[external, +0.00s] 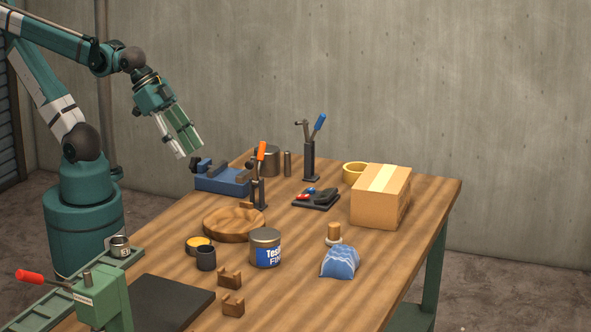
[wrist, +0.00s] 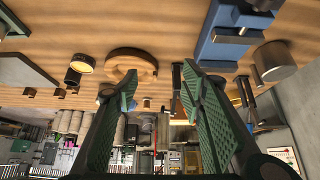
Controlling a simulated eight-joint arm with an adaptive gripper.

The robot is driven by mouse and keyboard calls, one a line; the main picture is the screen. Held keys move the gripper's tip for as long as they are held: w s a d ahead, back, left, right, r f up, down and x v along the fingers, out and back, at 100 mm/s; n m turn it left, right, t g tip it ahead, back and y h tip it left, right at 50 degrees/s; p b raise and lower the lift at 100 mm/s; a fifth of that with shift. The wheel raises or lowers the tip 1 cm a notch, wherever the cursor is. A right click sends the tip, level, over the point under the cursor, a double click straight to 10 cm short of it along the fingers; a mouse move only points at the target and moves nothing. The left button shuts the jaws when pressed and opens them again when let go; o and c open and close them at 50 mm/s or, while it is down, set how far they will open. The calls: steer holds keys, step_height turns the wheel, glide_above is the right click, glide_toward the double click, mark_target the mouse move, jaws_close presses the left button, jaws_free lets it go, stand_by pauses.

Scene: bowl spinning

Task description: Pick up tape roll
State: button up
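No roll of tape is plain to see. A low round black thing with a yellow top (external: 198,242) lies at the table's near left; a similar yellow-faced round thing (wrist: 83,63) shows in the wrist view. A yellow ring-shaped or bowl-like thing (external: 354,171) stands at the back, partly behind the cardboard box. I cannot tell which of them is the tape roll. My gripper (external: 189,150) is raised in the air beyond the table's left edge, well apart from both. In the wrist view my gripper (wrist: 160,84) is open, with nothing between its fingers.
A blue vise (external: 222,180) is the table item closest to my gripper. A wooden round (external: 225,228), a labelled tin (external: 265,249), upright clamps (external: 311,160) and the cardboard box (external: 378,203) crowd the table. A green press (external: 103,300) stands front left. The table's right front is clear.

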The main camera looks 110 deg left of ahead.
steer(key=shift+o, duration=0.6)
steer(key=o, duration=1)
steer(key=shift+c, duration=0.2)
